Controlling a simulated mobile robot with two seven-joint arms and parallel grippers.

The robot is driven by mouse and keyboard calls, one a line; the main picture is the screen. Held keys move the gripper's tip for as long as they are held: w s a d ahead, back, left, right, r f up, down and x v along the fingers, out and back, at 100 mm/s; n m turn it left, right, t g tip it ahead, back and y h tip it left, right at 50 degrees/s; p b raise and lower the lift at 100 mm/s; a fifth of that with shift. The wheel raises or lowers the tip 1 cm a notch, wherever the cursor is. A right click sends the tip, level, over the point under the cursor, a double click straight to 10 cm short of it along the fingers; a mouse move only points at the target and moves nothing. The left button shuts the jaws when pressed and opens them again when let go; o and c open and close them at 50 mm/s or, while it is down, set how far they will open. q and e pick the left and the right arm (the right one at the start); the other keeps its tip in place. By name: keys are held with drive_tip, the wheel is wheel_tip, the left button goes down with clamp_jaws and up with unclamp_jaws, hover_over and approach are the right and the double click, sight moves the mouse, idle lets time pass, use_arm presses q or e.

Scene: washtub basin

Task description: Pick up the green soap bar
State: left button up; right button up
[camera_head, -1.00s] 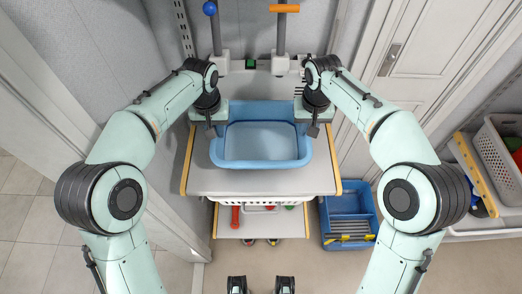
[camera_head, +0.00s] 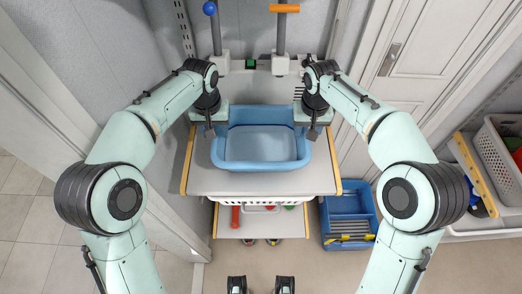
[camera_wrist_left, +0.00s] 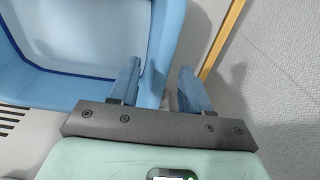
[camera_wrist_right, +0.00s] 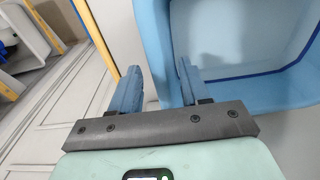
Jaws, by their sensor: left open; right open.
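I cannot make out a green soap bar for certain; a small dark block with a green face (camera_head: 250,64) sits at the back between the two posts. The blue tub (camera_head: 261,165) stands on the grey table, and no bar shows inside it. My left gripper (camera_head: 209,131) is at the tub's left side; in the left wrist view its open fingers (camera_wrist_left: 158,88) lie on either side of the tub's rim (camera_wrist_left: 166,45). My right gripper (camera_head: 313,132) is at the tub's right side; in the right wrist view its open fingers (camera_wrist_right: 157,90) straddle the rim (camera_wrist_right: 152,40).
The grey table (camera_head: 290,184) has yellow side edges. A lower shelf (camera_head: 262,228) holds red and green items, partly hidden. A blue crate (camera_head: 348,205) stands on the floor at right. A white basket (camera_head: 498,155) stands at far right. Doors flank the arms.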

drive_tip(key=shift+r, duration=0.15)
use_arm(q)
wheel_tip(320, 180, up, 11)
drive_tip(key=shift+s+f, duration=0.15)
drive_tip(key=shift+s, duration=0.2)
use_arm(e)
wheel_tip(320, 180, up, 12)
drive_tip(key=shift+s, duration=0.4)
drive_tip(key=shift+f, duration=0.2)
